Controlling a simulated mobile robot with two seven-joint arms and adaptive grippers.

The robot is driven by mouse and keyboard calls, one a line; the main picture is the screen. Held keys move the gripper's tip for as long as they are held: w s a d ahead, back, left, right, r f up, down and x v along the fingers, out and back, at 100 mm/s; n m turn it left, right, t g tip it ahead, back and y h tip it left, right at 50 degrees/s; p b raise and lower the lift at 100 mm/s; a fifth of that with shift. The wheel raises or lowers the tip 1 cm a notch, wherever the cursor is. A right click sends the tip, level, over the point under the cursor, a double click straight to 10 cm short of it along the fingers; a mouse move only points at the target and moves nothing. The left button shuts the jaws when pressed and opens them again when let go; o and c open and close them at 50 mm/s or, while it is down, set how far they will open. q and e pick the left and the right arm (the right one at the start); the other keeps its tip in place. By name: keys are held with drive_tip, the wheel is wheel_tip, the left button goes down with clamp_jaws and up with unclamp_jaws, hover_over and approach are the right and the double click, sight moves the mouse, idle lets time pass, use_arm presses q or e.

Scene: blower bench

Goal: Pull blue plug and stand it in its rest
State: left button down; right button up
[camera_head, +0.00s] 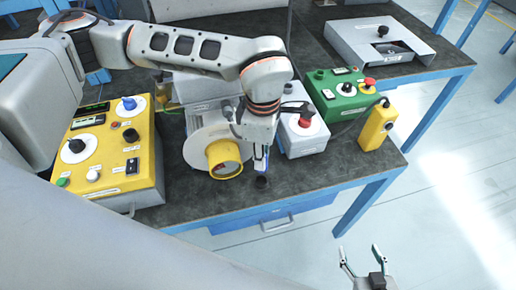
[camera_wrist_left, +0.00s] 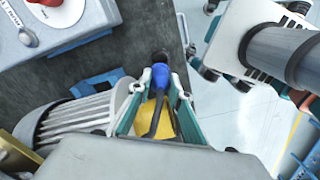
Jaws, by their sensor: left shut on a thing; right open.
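My right gripper (camera_head: 362,268) is open and empty, off the bench at the bottom right.
A yellow control box (camera_head: 112,160) stands left of the blower (camera_head: 205,135). A grey box with a red button (camera_head: 304,122), a green box (camera_head: 340,98) and a yellow pendant (camera_head: 376,128) stand to the right. Dark bench top is clear right of the gripper.

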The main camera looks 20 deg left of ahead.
idle(0.5)
use_arm(q)
drive_tip(key=shift+f+b, duration=1.05)
drive_tip(key=shift+f, duration=0.25)
drive_tip(key=shift+f+b, duration=0.5)
drive_tip(key=shift+f, duration=0.45)
drive_tip(key=shift+f+b, duration=0.75)
drive_tip(key=shift+f, duration=0.5)
